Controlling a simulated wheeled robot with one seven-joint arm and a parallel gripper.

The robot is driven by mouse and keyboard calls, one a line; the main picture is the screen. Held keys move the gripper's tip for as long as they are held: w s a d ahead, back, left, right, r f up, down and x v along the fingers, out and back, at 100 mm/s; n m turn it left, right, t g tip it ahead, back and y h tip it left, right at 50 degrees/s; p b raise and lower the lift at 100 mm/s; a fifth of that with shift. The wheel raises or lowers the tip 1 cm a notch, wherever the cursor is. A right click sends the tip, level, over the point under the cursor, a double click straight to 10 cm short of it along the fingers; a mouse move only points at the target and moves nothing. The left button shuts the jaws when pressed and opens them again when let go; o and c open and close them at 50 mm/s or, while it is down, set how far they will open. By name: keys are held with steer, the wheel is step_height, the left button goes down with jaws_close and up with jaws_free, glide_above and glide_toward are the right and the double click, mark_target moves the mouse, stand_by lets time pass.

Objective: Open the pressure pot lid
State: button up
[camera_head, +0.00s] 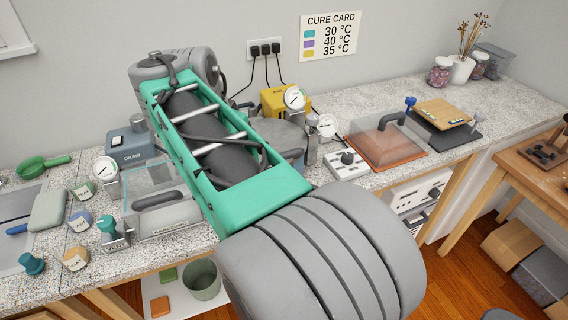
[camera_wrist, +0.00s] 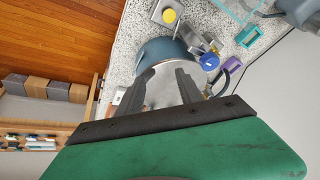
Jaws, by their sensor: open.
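The pressure pot appears to be the round blue-grey vessel (camera_wrist: 160,48) in the wrist view, with a paler grey round top (camera_wrist: 163,86) that I take for its lid. My gripper (camera_wrist: 168,78) is open, its two dark fingers spread in front of that top. Nothing is seen held between them. Contact with the lid cannot be told. In the head view, a dark grey round lid-like top (camera_head: 284,134) shows behind my arm, partly hidden by it. My gripper cannot be made out there.
A gauge (camera_head: 326,124) stands right of the round top, near a white control box (camera_head: 346,166). A yellow box (camera_head: 278,100) is behind. A clear-covered orange plate (camera_head: 386,141) sits right. A clear case (camera_head: 150,190) and several small jars crowd the counter left of my arm.

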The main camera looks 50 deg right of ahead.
mark_target(284, 153)
steer(key=s+d+f+m+g+b, duration=0.1)
steer(key=s+d+m+g+b, duration=0.1)
steer(key=s+d+m, duration=0.45)
steer(key=shift+m, duration=0.95)
steer(key=d+f, duration=0.1)
steer(key=f, duration=0.1)
steer(key=d+f+b, duration=0.1)
steer(key=d+f, duration=0.1)
steer(key=w+d+f, duration=0.1)
steer(key=d+f, duration=0.1)
steer(key=shift+f, duration=0.15)
steer(key=shift+w, duration=0.1)
jaws_close()
